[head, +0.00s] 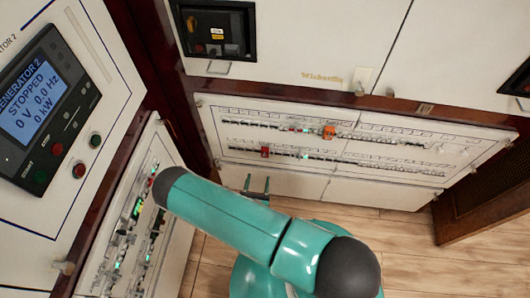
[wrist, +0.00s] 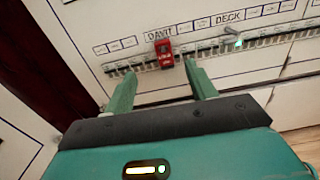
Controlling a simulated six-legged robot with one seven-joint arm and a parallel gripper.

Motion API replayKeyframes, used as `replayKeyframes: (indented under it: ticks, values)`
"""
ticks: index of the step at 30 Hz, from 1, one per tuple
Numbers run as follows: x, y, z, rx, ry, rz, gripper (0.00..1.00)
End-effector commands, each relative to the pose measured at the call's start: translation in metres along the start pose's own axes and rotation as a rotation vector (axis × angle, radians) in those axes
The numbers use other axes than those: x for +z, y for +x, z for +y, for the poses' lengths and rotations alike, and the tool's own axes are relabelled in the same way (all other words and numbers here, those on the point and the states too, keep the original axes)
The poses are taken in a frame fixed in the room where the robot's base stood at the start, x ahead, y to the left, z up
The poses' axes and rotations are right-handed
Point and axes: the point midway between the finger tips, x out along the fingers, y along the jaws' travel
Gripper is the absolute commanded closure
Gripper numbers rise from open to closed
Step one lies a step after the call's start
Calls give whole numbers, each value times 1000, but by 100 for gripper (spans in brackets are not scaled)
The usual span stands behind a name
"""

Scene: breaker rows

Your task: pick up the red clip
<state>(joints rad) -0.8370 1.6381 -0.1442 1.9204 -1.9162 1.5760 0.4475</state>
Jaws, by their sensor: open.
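The red clip (head: 265,152) sits on the lower breaker row of the white panel in the head view, towards its left end. In the wrist view the red clip (wrist: 164,53) is on the breaker row under the label "DAVIT". My gripper (wrist: 158,82) is open and empty, its two green fingers pointing at the panel. The clip shows beyond the fingertips and between them, nearer the right finger. In the head view my gripper (head: 256,184) is small, below the clip, partly hidden behind my arm.
An orange clip (head: 328,132) sits on the upper breaker row (head: 270,127) of the same panel. A generator display (head: 40,110) and another breaker panel (head: 130,225) stand at the left, close to my arm. Wooden floor (head: 420,250) is clear at the lower right.

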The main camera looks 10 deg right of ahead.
Motion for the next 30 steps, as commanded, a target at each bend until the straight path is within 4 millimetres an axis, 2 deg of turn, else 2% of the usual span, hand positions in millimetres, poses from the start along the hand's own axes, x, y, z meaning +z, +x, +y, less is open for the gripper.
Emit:
replayKeyframes:
  ticks: [5, 15, 23, 30]
  values:
    - [-5, 11, 0, 17, -6, 3, 44]
    - [-5, 73, 0, 14, -6, 3, 44]
    - [-7, 94, -2, 13, -6, 3, 44]
    - [-12, 129, -5, 12, -5, 3, 44]
